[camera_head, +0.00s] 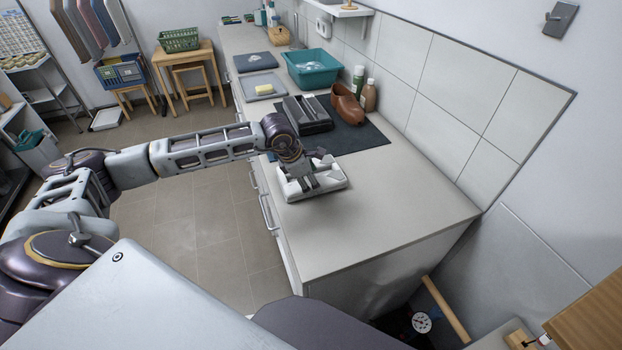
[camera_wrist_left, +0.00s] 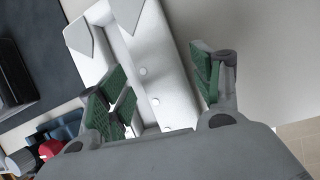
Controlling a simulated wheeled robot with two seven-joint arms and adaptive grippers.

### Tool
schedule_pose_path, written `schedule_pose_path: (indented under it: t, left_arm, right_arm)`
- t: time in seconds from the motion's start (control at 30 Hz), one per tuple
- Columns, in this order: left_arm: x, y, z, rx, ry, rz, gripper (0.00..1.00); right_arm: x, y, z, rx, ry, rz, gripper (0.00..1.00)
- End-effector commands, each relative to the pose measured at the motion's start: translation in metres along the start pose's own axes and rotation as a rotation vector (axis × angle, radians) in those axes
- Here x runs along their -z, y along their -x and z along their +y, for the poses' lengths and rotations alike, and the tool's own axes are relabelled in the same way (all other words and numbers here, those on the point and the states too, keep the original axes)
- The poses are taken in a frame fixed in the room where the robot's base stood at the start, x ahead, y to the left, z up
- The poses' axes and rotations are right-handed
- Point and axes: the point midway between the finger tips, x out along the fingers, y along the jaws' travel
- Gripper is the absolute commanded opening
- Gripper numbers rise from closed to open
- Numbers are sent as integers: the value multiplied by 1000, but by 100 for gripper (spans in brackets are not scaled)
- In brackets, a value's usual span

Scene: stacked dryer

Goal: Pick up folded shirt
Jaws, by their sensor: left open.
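The folded white shirt (camera_head: 335,178) lies on the counter (camera_head: 380,220), in front of the dark mat. In the left wrist view the shirt (camera_wrist_left: 150,48) shows its collar and buttons. My left gripper (camera_head: 304,187) is over the shirt and partly covers it in the head view. In the left wrist view the left gripper (camera_wrist_left: 162,92) is open, with green-padded fingers on either side of part of the shirt. I cannot tell whether the fingers touch it. My right gripper is not in view.
A teal basin (camera_head: 311,68) stands further back. Blue and red items (camera_wrist_left: 50,148) lie near the gripper. The counter's near end is clear.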

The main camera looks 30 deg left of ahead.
Motion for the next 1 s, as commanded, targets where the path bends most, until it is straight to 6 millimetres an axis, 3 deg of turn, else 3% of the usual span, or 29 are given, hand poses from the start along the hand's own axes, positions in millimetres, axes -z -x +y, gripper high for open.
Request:
schedule_pose_path:
  t: [0.2, 0.4, 0.7, 1.0]
  left_arm:
    - [0, -21, 0, 0, 0, 0, 65]
    - [0, -22, 0, -1, 0, 0, 65]
    - [0, -22, 0, -1, 0, 0, 65]
    - [0, -22, 0, 0, 0, 1, 29]
  right_arm:
    - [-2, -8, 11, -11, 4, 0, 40]
    - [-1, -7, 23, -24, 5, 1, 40]
    - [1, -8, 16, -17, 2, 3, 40]
    - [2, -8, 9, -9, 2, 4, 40]
